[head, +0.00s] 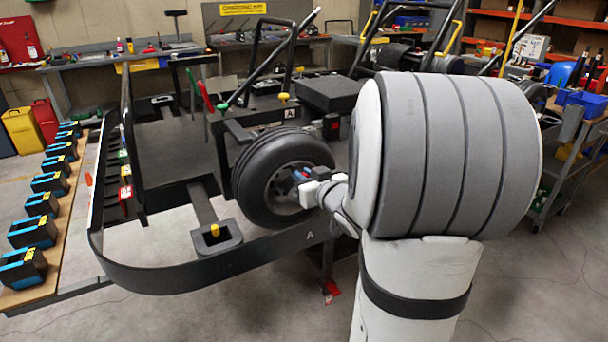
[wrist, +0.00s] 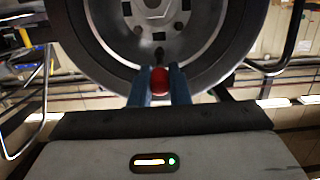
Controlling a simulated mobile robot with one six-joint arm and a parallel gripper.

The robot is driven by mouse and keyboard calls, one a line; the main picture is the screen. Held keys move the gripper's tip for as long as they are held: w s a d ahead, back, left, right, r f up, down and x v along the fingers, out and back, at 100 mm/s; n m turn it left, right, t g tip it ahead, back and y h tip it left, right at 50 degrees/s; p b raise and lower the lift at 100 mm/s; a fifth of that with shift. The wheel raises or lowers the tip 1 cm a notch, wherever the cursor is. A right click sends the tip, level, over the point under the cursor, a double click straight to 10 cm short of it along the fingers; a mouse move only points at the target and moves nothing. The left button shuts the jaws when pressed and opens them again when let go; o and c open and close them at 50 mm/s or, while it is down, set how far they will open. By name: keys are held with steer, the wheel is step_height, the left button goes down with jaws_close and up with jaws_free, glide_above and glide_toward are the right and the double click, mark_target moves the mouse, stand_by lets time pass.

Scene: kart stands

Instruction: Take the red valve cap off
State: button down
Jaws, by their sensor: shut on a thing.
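The red valve cap (wrist: 160,81) sits between the two blue fingers of my gripper (wrist: 159,88) in the wrist view. The fingers are shut on its sides. A dark valve stem (wrist: 159,57) shows just beyond the cap, toward the wheel hub; I cannot tell whether the cap still touches it. The wheel (head: 262,172) has a black tyre and a grey rim, and is mounted on the kart frame.
The black kart frame (head: 190,279) spreads around the wheel, with a yellow-topped post (head: 215,230) on it. A wooden bench (head: 72,215) with several black and blue boxes stands at the left. A grey cart (head: 571,150) stands at the right.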

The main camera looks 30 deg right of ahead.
steer(key=shift+s+r+p, duration=0.25)
steer(key=shift+s+p, duration=0.05)
steer(key=shift+s, duration=0.7)
steer(key=shift+s, duration=0.15)
steer(key=shift+s, duration=0.15)
